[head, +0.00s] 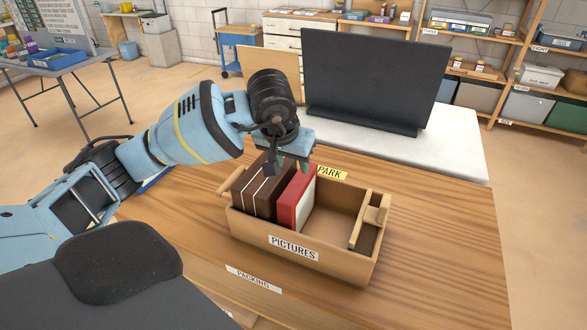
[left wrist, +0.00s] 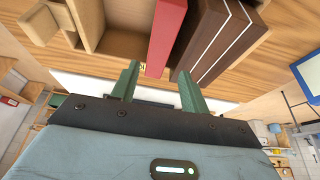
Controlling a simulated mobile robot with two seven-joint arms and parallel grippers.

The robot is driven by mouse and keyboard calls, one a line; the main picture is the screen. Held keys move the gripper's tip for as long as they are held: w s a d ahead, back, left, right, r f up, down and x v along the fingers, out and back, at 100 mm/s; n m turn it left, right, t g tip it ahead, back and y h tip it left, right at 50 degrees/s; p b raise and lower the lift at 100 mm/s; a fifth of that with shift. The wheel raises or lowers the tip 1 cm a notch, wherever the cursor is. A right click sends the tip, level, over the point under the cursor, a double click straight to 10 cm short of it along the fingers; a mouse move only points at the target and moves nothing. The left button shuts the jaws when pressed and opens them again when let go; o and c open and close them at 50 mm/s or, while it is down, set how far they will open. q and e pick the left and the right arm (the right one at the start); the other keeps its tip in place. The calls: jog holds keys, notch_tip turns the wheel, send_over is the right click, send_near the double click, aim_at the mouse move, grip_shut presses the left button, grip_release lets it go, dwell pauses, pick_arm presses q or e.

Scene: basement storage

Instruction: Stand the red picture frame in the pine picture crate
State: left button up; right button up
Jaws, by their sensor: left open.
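The pine picture crate (head: 330,262), labelled PICTURES, sits on the wooden table. The red picture frame (head: 297,200) stands upright on edge inside it, right beside the dark brown frames (head: 255,190) in the crate's left part. My left gripper (head: 288,166) is open at the far upper edge of the red frame. In the left wrist view the red frame (left wrist: 165,35) shows between the two green fingertips (left wrist: 157,72), with a gap on either side. Whether a finger touches it, I cannot tell. My right gripper is not in view.
The middle of the crate is empty, left of a small wooden divider (head: 368,220). A yellow PARK label (head: 332,173) lies behind the crate. A large dark panel (head: 375,80) stands on a white surface (head: 450,150) beyond. The table's right side is clear.

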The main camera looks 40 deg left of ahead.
pick_arm(q)
jog(key=shift+s+r, duration=0.1)
jog(key=shift+r, duration=0.15)
